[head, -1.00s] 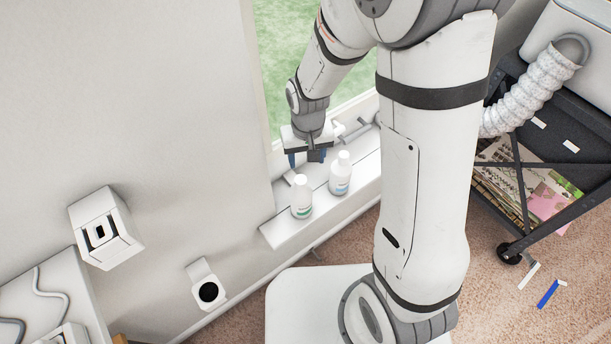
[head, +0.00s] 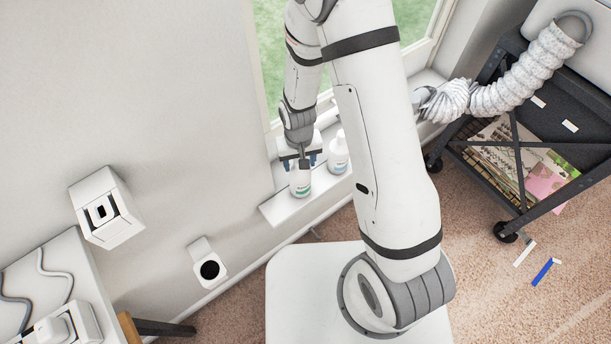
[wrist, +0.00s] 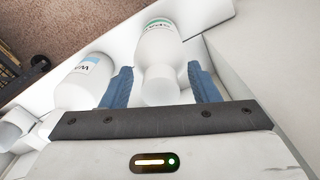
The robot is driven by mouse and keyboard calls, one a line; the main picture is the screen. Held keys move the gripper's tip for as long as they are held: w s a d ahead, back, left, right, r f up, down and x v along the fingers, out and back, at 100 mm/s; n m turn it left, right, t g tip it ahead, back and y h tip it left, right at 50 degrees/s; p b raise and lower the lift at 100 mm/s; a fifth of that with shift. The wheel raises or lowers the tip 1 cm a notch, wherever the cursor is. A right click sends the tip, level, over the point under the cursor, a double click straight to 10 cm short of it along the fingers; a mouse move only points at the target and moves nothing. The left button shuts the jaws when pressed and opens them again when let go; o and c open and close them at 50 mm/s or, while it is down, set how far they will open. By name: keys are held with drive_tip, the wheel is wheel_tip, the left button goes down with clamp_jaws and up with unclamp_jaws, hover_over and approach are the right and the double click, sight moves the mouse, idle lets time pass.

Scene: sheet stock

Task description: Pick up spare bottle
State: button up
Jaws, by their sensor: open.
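Two white bottles stand upright on the window sill (head: 280,209). The left bottle (head: 301,184) has a green-marked label, and the right bottle (head: 338,156) has a blue-marked one. I cannot tell from the labels which is the spare. My gripper (head: 300,161) is open, pointing down at the top of the green-labelled bottle. In the wrist view, the green-labelled bottle (wrist: 160,65) lies between the blue fingers of my gripper (wrist: 160,88), with gaps on both sides. The blue-labelled bottle (wrist: 82,80) is just outside the left finger.
A ribbed white hose (head: 500,92) reaches the sill's right end from above a black cart (head: 520,150). A white wall box (head: 106,210) and a smaller wall fitting (head: 208,266) are at left. A blue stick (head: 543,271) lies on the carpet.

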clamp_jaws()
idle(0.7)
